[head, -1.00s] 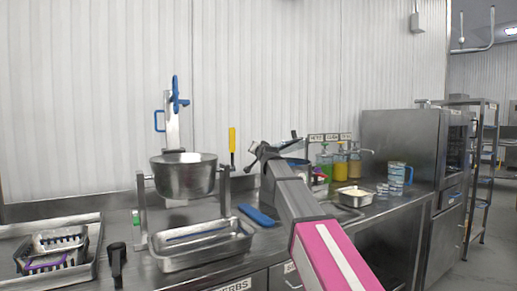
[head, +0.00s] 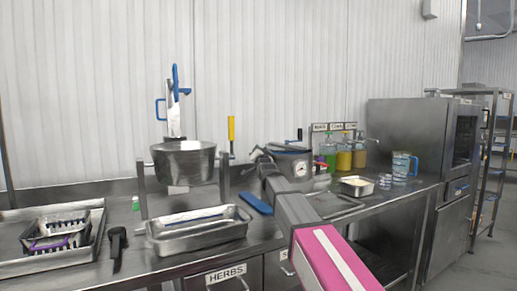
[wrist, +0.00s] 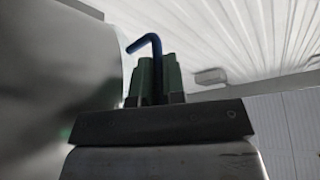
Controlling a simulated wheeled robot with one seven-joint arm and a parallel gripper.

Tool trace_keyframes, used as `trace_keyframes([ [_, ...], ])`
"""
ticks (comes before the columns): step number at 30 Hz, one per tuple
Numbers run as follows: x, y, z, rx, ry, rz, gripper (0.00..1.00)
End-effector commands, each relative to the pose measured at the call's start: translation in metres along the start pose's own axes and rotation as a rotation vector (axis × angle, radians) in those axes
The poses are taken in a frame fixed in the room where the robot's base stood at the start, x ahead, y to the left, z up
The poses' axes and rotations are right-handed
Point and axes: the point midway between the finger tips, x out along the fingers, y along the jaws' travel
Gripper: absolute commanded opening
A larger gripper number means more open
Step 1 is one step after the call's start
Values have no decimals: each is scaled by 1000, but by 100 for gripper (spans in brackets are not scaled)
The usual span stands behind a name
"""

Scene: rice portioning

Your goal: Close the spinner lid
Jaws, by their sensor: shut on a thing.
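The spinner is a steel pot (head: 301,168) with a round dial on its front, standing on the counter at centre right in the head view. Its dark, blue-edged lid (head: 290,149) lies across the top, with a crank standing up from it. I cannot tell whether it is fully seated. My gripper (head: 262,154) is at the pot's left side, partly hidden by my arm. In the wrist view, its green fingers (wrist: 153,78) are shut on a dark blue bent rod (wrist: 154,50). Whether the rod belongs to the lid is unclear. A large grey curved surface fills the left there.
A steel pot (head: 184,165) hangs in a stand to the left, above a steel tray (head: 200,236). A blue item (head: 256,203) lies on the counter. Coloured bottles (head: 343,156), a filled steel pan (head: 355,187) and a blue-handled jug (head: 403,165) stand to the right.

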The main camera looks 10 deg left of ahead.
Motion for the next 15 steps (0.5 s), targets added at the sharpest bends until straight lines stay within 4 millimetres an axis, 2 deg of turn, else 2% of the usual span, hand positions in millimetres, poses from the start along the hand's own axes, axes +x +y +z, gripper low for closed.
trace_keyframes([
  [15,-2,5,6,15,28,-14,0],
])
